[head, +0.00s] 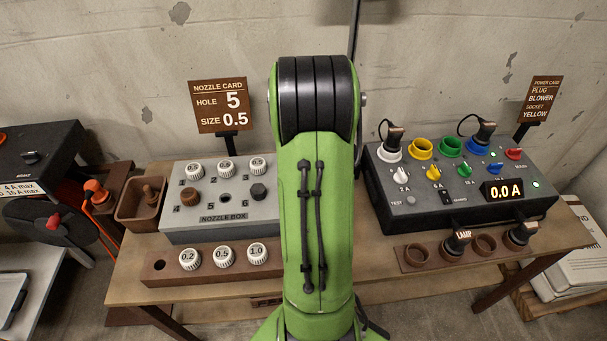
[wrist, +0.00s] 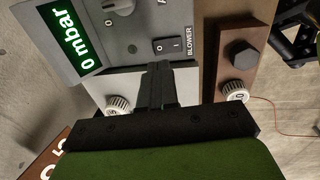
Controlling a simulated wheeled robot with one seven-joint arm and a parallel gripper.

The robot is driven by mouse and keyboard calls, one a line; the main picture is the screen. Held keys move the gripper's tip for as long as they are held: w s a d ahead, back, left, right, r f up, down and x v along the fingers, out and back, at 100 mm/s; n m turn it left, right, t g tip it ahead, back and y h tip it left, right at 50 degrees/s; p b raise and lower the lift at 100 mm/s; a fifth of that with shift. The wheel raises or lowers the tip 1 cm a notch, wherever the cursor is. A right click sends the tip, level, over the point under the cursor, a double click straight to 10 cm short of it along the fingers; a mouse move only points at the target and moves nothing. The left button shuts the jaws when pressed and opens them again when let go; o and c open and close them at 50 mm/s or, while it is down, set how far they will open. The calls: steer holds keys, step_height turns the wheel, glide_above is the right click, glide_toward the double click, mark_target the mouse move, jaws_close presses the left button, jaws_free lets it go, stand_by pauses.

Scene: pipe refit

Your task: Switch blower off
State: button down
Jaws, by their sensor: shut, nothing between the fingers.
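The blower switch (wrist: 168,46) is a black rocker marked O and I, beside the word BLOWER on a grey panel (wrist: 128,52) in the wrist view. I cannot tell for sure which side of the rocker is pressed. A green-lit display (wrist: 77,40) on the same unit reads 0 mbar. My gripper (wrist: 157,68) is shut and empty, its fingertips just below the rocker in the picture. I cannot tell whether they touch the panel. In the head view my green arm covers the middle, and the gripper and blower switch are not visible there.
The nozzle box (head: 222,218) with a row of white nozzles stands left on the wooden bench (head: 130,262). The power box (head: 460,207) reading 0.0 A stands right, with plugs in its white and blue sockets. A brown strip (wrist: 240,62) with a dark hex knob flanks the panel.

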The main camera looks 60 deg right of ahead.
steer(key=f, duration=0.4)
steer(key=f+b, duration=0.1)
steer(key=f, duration=0.2)
steer(key=shift+w+d+f, duration=0.1)
steer(key=shift+w+d, duration=0.25)
steer(key=shift+d, duration=0.05)
steer(key=shift+f, duration=0.2)
steer(key=shift+s+a+r, duration=0.15)
steer(key=shift+s+a, duration=0.35)
steer(key=shift+a, duration=0.1)
